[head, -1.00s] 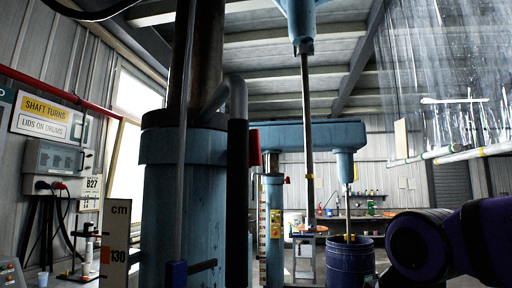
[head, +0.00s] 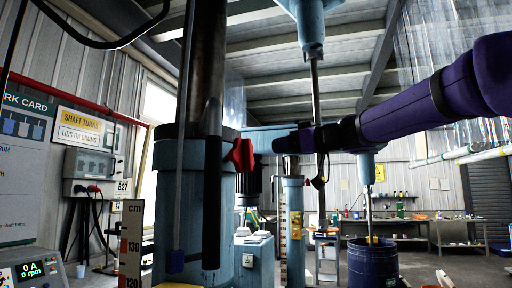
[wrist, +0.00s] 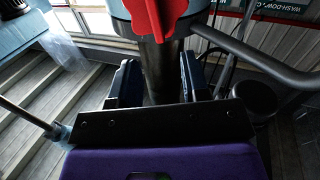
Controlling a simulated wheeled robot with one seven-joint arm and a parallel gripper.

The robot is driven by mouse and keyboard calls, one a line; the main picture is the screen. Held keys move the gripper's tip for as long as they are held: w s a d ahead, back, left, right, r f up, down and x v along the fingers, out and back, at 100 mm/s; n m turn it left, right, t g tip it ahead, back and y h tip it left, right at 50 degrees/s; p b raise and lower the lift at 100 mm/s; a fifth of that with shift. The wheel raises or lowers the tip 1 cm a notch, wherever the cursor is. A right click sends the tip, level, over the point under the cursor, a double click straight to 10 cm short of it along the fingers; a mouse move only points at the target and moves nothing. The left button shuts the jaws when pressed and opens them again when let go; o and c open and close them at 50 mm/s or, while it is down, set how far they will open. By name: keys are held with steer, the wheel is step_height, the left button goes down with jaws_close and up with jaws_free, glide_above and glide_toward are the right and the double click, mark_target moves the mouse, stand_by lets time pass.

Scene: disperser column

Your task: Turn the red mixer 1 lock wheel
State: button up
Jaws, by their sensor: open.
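The red lock wheel (head: 243,154) is a lobed knob on the side of the nearest blue column (head: 190,185), just right of a dark upright handle. My gripper (head: 275,144) comes in from the right, with its fingers pointing towards the wheel and a small gap between. In the wrist view the red wheel (wrist: 158,14) is at the top edge, partly cut off, beyond the fingertips. My gripper (wrist: 158,75) is open and empty there, its two dark fingers apart. I cannot tell which mixer number this column bears.
A dark handle bar (head: 212,190) stands upright close left of the wheel. A second blue column (head: 292,215) and a blue drum (head: 373,262) stand further back. A cm scale (head: 132,240) is at the left. A curved grey tube (wrist: 262,58) runs right of the fingers.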

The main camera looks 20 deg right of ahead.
mark_target(250, 148)
steer(key=x, duration=0.3)
steer(key=r+x, duration=0.1)
steer(key=x, duration=0.7)
steer(key=shift+w+d+r, duration=0.1)
steer(key=shift+d+r, duration=0.05)
jaws_close()
